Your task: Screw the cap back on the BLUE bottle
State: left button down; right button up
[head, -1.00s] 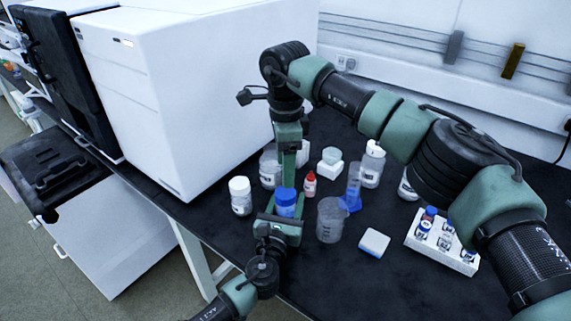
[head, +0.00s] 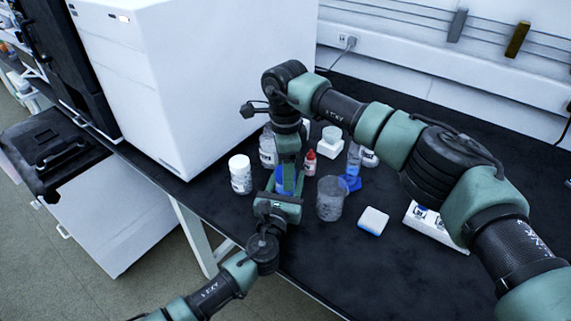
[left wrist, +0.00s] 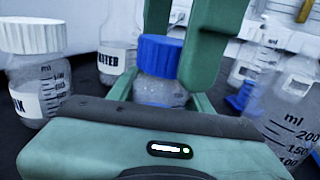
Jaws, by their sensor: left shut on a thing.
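The blue bottle, a clear bottle with a ribbed blue cap (left wrist: 158,54), stands near the table's front edge; a bit of its blue shows in the head view (head: 283,182). The cap sits on top of the bottle and looks level. My left gripper (head: 282,190) is shut around the bottle's body, its fingers on either side in the left wrist view (left wrist: 163,95). My right gripper (head: 289,180) comes down from above at the cap. One of its fingers covers the cap's right side in the left wrist view (left wrist: 205,60). Whether its jaws grip the cap is hidden.
A white-capped bottle (head: 240,175) stands close on the left. A red dropper bottle (head: 310,162), a beaker (head: 330,198) and a blue-footed cylinder (head: 351,178) stand close on the right. A small white-and-blue box (head: 373,220) and a vial rack (head: 432,226) lie farther right. A large white instrument (head: 190,80) bounds the left.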

grip_shut()
jog(key=m, duration=1.1)
jog(key=shift+o, duration=0.9)
grip_release()
notch_tip(320, 180, up, 12)
